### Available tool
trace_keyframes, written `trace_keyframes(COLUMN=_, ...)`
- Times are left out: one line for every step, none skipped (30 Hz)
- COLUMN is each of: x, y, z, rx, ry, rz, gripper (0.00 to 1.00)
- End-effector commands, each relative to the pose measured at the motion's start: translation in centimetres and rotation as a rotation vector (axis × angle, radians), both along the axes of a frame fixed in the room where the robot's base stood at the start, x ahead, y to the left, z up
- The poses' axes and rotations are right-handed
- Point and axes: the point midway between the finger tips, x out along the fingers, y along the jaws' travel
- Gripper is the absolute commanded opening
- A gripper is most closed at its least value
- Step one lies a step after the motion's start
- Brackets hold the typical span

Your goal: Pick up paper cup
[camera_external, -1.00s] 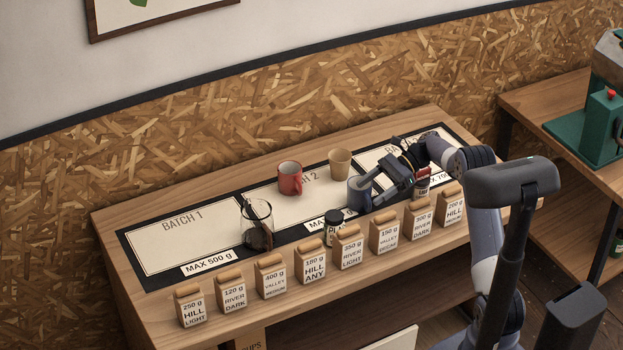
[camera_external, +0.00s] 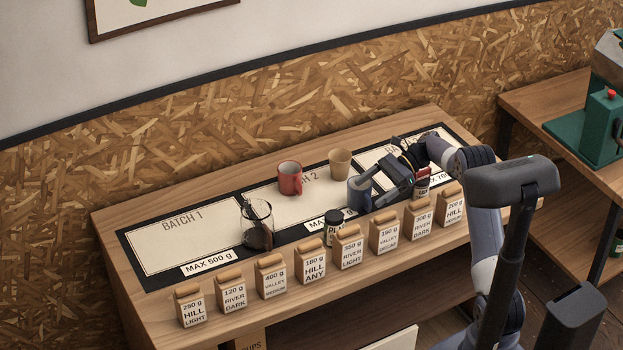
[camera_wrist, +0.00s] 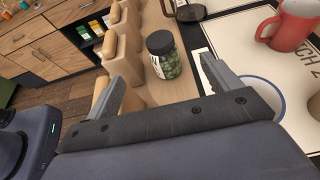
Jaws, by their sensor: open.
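The paper cup (camera_external: 340,163) is plain tan and stands upright on the BATCH 2 panel, beside the red mug. In the wrist view, a tan sliver (camera_wrist: 315,106) at the right edge may be part of it. My gripper (camera_external: 371,192) is open, its fingers pointing left over the front part of the mat. It is nearer the front edge than the paper cup and apart from it. In the wrist view, nothing is seen held between the fingertips (camera_wrist: 163,71).
A red mug (camera_external: 290,179) stands left of the paper cup. Several labelled bean bags (camera_external: 310,263) line the front edge. The BATCH 1 panel (camera_external: 180,238) is mostly bare.

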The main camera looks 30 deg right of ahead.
Motion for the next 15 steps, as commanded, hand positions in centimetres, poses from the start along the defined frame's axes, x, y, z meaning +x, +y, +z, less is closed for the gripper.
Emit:
trace_keyframes(x=0.0, y=0.0, z=0.0, rx=0.000, ry=0.000, rz=0.000, gripper=0.88)
trace_keyframes(x=0.0, y=0.0, z=0.0, rx=0.000, ry=0.000, rz=0.000, gripper=0.88)
trace_keyframes(x=0.0, y=0.0, z=0.0, rx=0.000, ry=0.000, rz=0.000, gripper=0.88)
trace_keyframes(x=0.0, y=0.0, z=0.0, rx=0.000, ry=0.000, rz=0.000, gripper=0.88)
trace_keyframes(x=0.0, y=0.0, z=0.0, rx=0.000, ry=0.000, rz=0.000, gripper=0.88)
trace_keyframes(x=0.0, y=0.0, z=0.0, rx=0.000, ry=0.000, rz=0.000, gripper=0.88)
trace_keyframes(x=0.1, y=0.0, z=0.0, rx=-0.001, ry=0.000, rz=-0.002, gripper=0.88)
trace_keyframes(x=0.2, y=0.0, z=0.0, rx=-0.003, ry=0.000, rz=-0.008, gripper=0.88)
trace_keyframes(x=0.7, y=-0.1, z=-0.1, rx=-0.009, ry=0.000, rz=-0.025, gripper=0.88)
trace_keyframes(x=1.2, y=-0.3, z=-0.2, rx=-0.016, ry=-0.002, rz=-0.047, gripper=0.88)
trace_keyframes(x=2.0, y=-0.4, z=-0.3, rx=-0.025, ry=-0.001, rz=-0.075, gripper=0.88)
trace_keyframes(x=3.3, y=-0.8, z=-0.4, rx=-0.038, ry=-0.001, rz=-0.127, gripper=0.88)
trace_keyframes(x=4.5, y=-1.1, z=-0.4, rx=-0.048, ry=-0.002, rz=-0.175, gripper=0.88)
trace_keyframes(x=5.7, y=-1.4, z=-0.3, rx=-0.057, ry=-0.002, rz=-0.227, gripper=0.88)
trace_keyframes(x=7.6, y=-2.1, z=-0.2, rx=-0.067, ry=-0.002, rz=-0.305, gripper=0.88)
